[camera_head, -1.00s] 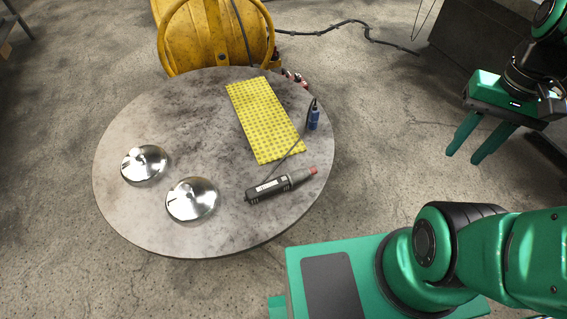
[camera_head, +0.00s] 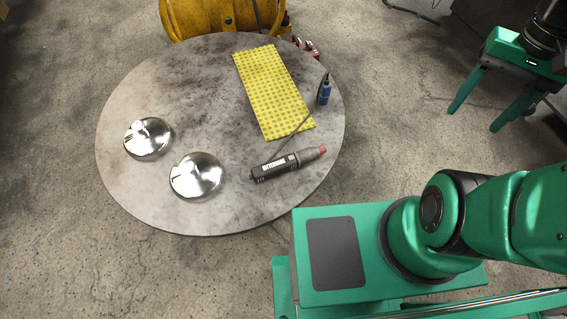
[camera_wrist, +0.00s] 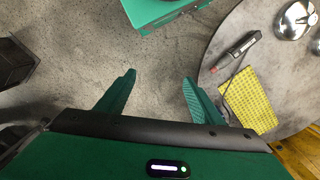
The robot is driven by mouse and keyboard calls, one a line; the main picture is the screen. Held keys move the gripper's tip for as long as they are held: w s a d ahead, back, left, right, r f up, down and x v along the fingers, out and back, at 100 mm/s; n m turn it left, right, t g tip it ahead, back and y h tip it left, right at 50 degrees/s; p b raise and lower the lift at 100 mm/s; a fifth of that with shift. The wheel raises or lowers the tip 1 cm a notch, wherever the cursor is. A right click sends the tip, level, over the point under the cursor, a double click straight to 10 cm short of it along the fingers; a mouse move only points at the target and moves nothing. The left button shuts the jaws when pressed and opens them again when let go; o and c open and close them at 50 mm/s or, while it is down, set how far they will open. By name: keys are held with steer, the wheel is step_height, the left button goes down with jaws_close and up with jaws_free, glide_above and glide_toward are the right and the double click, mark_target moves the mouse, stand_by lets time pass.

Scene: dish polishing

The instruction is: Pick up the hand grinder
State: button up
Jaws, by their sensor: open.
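The hand grinder (camera_head: 286,164) is a dark grey tool with a red tip and a thin cable. It lies on the round grey table (camera_head: 140,95), near the edge closest to my base. It also shows in the wrist view (camera_wrist: 236,51), to the right of my gripper. My gripper (camera_head: 484,117) hangs at the right, off the table and well apart from the grinder. Its two green fingers are spread with nothing between them, as the wrist view shows (camera_wrist: 160,90).
Two shiny metal lids (camera_head: 148,138) (camera_head: 196,176) sit on the table's left side. Bare floor separates my gripper from the table.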

steer(key=w+a+f+g+y, duration=0.1)
steer(key=w+a+f, duration=0.1)
steer(key=w+f, duration=0.65)
steer(key=m+g+y, duration=0.3)
steer(key=m+y, duration=0.4)
steer(key=y, duration=0.4)
glide_toward(287, 159)
steer(key=d, duration=0.2)
steer(key=shift+s+d+r, duration=0.25)
steer(key=shift+d+r, duration=0.05)
steer(key=shift+r, duration=0.05)
steer(key=shift+s+a+f+m+y, duration=0.1)
steer(key=shift+a+f+m+y, duration=0.25)
steer(key=shift+a, duration=0.25)
steer(key=x, duration=0.5)
steer(key=shift+w+f+x, duration=0.1)
steer(key=shift+w+x, duration=0.1)
steer(key=shift+x, duration=1.15)
steer(key=shift+w+f+x, duration=0.15)
steer(key=shift+w+x, duration=0.05)
steer(key=shift+x, duration=1.15)
jaws_close()
steer(key=shift+a+r, duration=0.1)
steer(key=shift+r, duration=0.05)
